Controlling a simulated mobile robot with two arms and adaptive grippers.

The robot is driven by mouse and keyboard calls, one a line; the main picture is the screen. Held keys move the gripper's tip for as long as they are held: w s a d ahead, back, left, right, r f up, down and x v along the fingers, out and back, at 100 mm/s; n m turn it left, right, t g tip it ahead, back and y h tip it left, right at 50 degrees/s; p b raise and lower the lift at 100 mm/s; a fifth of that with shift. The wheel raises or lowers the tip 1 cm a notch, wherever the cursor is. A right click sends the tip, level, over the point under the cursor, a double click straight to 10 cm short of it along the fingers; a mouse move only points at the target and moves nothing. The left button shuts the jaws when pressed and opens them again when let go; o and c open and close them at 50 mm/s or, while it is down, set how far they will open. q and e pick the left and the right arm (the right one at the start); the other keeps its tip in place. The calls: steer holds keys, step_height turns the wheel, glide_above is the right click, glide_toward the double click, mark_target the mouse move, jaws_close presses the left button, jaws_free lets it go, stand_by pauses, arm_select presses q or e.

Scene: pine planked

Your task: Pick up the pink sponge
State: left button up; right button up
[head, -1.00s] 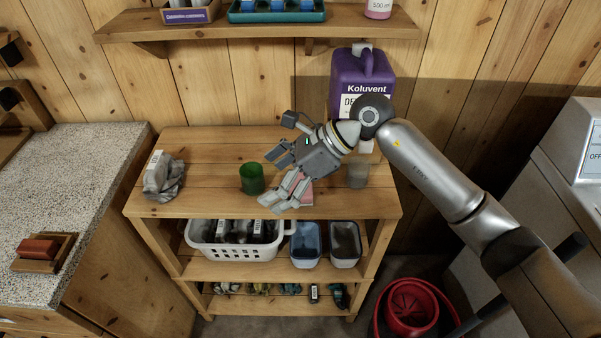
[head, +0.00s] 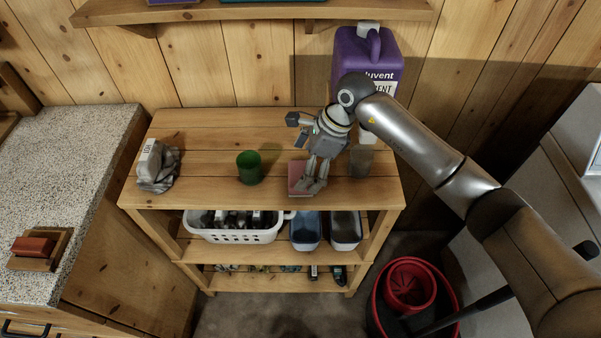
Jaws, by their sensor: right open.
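The pink sponge (head: 296,174) lies on the top board of the wooden shelf unit (head: 212,190), right of the green cup. My right gripper (head: 311,187) reaches in from the right and points down over the sponge's right side. Its fingers hide part of the sponge. The gripper is open, and I cannot tell whether a finger touches the sponge. My left gripper is not in view.
A green cup (head: 249,168) stands left of the sponge. A grey translucent cup (head: 360,161) stands close right of the gripper. A purple jug (head: 367,62) is behind. Board between cloth and green cup is clear.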

mark_target(301, 174)
steer(key=shift+p+x, duration=0.3)
steer(key=shift+x, duration=0.85)
steer(key=shift+s+a+f, duration=0.1)
steer(key=shift+a+f, duration=0.05)
steer(key=shift+f, duration=0.3)
steer(key=shift+c, duration=0.3)
steer(key=c, duration=0.5)
steer(key=shift+c, duration=1.2)
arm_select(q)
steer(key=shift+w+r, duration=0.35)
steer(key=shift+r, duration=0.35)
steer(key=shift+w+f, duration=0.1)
